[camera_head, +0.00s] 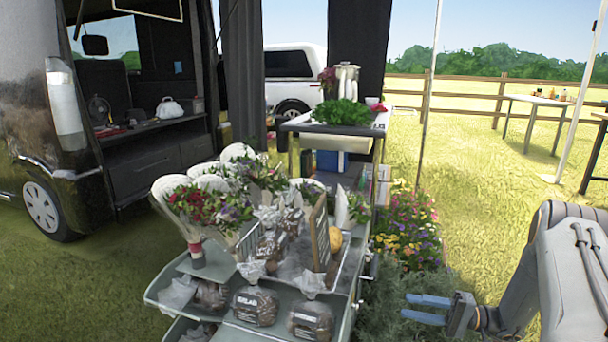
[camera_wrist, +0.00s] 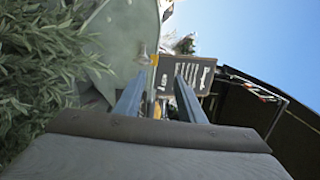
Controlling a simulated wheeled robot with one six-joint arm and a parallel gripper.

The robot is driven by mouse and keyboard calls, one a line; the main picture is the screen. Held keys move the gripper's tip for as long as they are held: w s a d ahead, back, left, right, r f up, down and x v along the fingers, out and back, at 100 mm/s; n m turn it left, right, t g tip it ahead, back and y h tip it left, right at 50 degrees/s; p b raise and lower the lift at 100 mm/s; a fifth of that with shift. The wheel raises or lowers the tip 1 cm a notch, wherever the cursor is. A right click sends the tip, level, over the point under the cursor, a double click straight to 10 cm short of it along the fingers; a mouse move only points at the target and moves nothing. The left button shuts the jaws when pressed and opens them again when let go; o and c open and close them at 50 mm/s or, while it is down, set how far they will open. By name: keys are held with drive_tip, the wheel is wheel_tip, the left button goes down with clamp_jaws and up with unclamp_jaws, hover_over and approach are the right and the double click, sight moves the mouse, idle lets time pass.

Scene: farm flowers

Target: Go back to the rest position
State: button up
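My gripper (camera_head: 428,308) is at the lower right of the head view, with two blue fingers pointing left. The fingers are apart with nothing between them. In the wrist view my gripper (camera_wrist: 160,95) also shows its two fingers spread and empty. It is beside the display cart (camera_head: 351,285), on the cart's right, over the green bushes (camera_head: 395,295), and apart from the cart. My grey arm comes in from the right edge of the head view.
The cart carries wrapped bouquets (camera_head: 200,205) and bagged loaves (camera_head: 255,305). Colourful flowers (camera_head: 408,230) stand right of it. A van (camera_head: 40,150) is at the left, a thin pole (camera_head: 430,90) and side table (camera_head: 540,101) at the right. Open grass (camera_head: 490,180) lies between.

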drive_tip(key=s+a+r+n+g+h, duration=0.2)
drive_tip(key=s+a+r+g+h, duration=0.25)
drive_tip(key=a+r, duration=0.45)
drive_tip(key=s+a+r+n+g+h, duration=0.2)
drive_tip(key=s+a+r+g+h, duration=0.3)
drive_tip(key=a, duration=0.6)
drive_tip(key=s+a+r+n+t+h, duration=0.25)
drive_tip(key=s+r+h, duration=0.2)
drive_tip(key=s, duration=0.55)
drive_tip(key=s+a+r+n+t+h, duration=0.1)
drive_tip(key=s+a+r+t+h, duration=0.15)
drive_tip(key=s+r, duration=0.55)
drive_tip(key=s+d+r+m+h+p, duration=0.1)
drive_tip(key=s+d+r+m+p, duration=0.2)
drive_tip(key=d+r+p, duration=1)
drive_tip(key=r+m+p, duration=0.1)
drive_tip(key=p, duration=0.9)
drive_tip(key=shift+d+r, duration=0.2)
drive_tip(key=shift+r, duration=0.1)
